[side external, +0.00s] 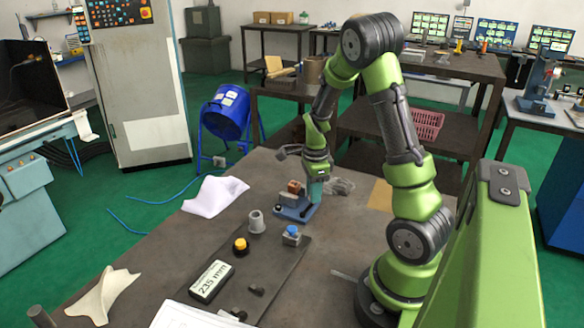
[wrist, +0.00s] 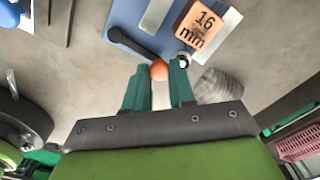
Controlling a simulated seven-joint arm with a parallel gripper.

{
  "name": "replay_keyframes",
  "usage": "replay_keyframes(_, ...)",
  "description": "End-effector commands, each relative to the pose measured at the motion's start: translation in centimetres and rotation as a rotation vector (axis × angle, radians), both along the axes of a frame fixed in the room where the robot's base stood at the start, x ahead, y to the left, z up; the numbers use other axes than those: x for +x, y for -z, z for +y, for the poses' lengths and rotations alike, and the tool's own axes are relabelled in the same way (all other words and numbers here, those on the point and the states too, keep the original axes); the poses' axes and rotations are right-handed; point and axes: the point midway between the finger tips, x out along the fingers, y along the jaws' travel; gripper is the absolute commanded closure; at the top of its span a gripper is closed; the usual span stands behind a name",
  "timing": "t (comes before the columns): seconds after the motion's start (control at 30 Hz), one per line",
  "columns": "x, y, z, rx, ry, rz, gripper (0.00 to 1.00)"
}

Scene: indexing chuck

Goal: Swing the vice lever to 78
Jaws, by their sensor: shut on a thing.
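The vice (side external: 294,208) has a blue base and stands on the table below my gripper; its blue base (wrist: 124,14) also shows at the top of the wrist view. An orange block marked "16 mm" (wrist: 199,22) sits in the vice beside a pale metal jaw. The black vice lever (wrist: 128,44) slants down to the right and ends in an orange ball knob (wrist: 159,70). My gripper (wrist: 161,72) has teal fingers, which are shut on the knob. In the side external view, my gripper (side external: 316,190) points down at the vice and hides the lever. No angle scale is readable.
A grey cup-like part (side external: 256,221), a blue button box (side external: 292,234), a yellow button (side external: 240,246) and a "235 mm" display (side external: 211,281) stand in front of the vice. A crumpled grey thing (wrist: 221,84) lies close right of the fingers. White cloth (side external: 215,194) lies left.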

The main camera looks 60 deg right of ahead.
Motion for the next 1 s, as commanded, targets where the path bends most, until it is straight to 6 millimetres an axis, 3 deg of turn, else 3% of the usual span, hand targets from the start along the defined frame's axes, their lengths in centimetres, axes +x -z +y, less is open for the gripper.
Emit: replay_keyframes(1.0,-4.4,-0.2,2.7,0.002,0.902,-0.004,1.00)
